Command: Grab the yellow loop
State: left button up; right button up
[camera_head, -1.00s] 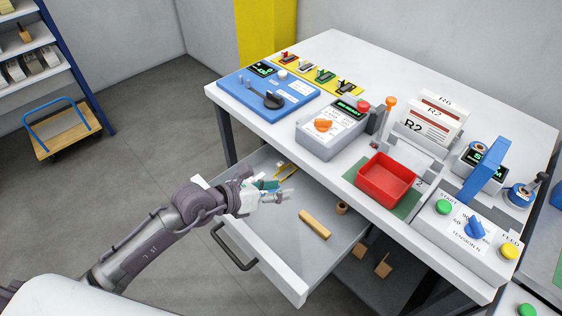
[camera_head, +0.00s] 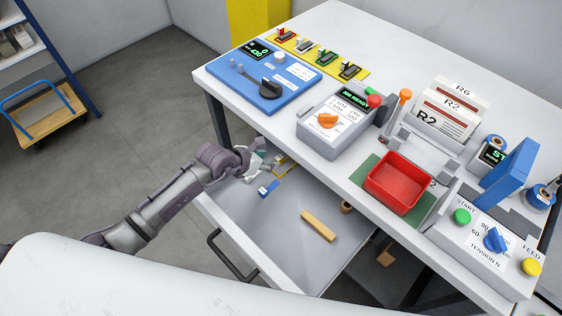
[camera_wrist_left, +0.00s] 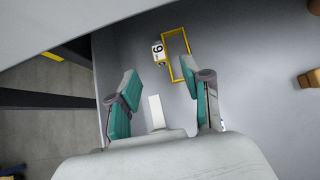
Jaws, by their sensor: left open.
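The yellow loop (camera_wrist_left: 169,66) is a thin rectangular frame lying on the drawer floor, with a white tag marked 9 (camera_wrist_left: 158,53) at its left side. In the head view a corner of the loop (camera_head: 284,168) shows just beyond my left gripper (camera_head: 262,163). In the left wrist view my left gripper (camera_wrist_left: 163,98) is open, with its green-padded fingers apart. The loop lies ahead of the fingers, and its near right part is close to the right fingertip. I cannot tell whether they touch. My right gripper is not in view.
The open drawer (camera_head: 255,230) also holds a wooden block (camera_head: 319,226), a small brown piece (camera_head: 346,207) and a blue-and-white item (camera_head: 268,189). The tabletop edge overhangs the drawer's back. A red tray (camera_head: 398,183) sits on the table.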

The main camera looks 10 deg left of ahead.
pick_arm(q)
jog(key=shift+x, duration=0.85)
jog(key=x, duration=0.2)
jog(key=shift+d+f, duration=0.1)
jog(key=shift+f, duration=0.2)
jog(key=shift+w+d+f, duration=0.15)
jog(key=shift+w+f, duration=0.05)
jog(key=shift+w, duration=0.05)
jog(key=shift+f, duration=0.1)
jog(key=c, duration=0.7)
grip_shut()
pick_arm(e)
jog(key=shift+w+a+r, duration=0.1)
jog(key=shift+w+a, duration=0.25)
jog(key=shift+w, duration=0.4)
